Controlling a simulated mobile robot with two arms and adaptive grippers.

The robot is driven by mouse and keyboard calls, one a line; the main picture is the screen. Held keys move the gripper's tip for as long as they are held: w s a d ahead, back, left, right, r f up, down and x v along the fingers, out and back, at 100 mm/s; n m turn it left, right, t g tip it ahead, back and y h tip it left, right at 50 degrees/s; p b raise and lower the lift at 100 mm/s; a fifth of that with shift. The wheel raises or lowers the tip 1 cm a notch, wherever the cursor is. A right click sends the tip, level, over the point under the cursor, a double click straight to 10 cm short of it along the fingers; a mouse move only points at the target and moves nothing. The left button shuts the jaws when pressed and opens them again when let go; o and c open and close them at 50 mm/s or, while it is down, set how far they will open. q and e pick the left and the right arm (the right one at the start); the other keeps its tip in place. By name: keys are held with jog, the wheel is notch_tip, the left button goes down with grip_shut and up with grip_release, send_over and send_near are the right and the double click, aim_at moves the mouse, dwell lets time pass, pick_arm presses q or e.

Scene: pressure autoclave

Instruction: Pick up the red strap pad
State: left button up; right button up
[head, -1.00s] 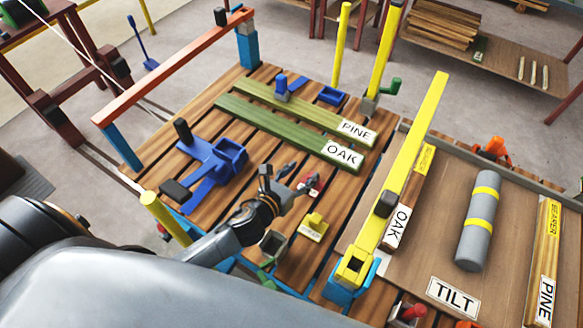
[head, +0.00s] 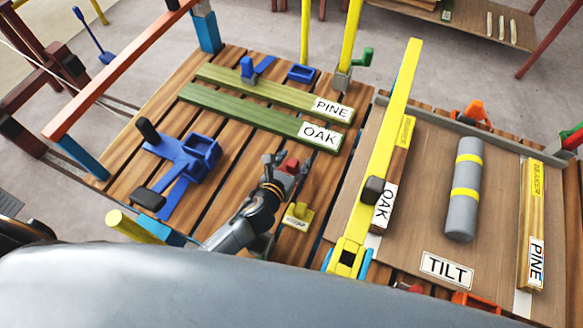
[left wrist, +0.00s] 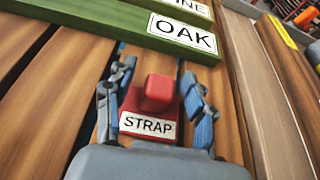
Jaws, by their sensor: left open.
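The red strap pad (left wrist: 158,97) is a small red block with a raised red knob and a white STRAP label. In the left wrist view it sits on the wooden slats between the two fingers of my left gripper (left wrist: 157,100). The fingers stand open on either side of it, with a gap visible to each. In the head view the pad (head: 289,165) shows partly, with my left gripper (head: 287,170) around it and hiding some of it. My right gripper is not in view.
A yellow labelled pad (head: 297,217) stands close beside my left gripper. Green boards marked OAK (head: 262,122) and PINE (head: 275,92) lie beyond. A blue clamp-like fixture (head: 185,165) is to the left. A long yellow bar (head: 390,130) rises at the right.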

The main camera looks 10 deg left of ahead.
pick_arm(q)
grip_shut()
jog(key=shift+r, duration=0.1)
dwell(0.3)
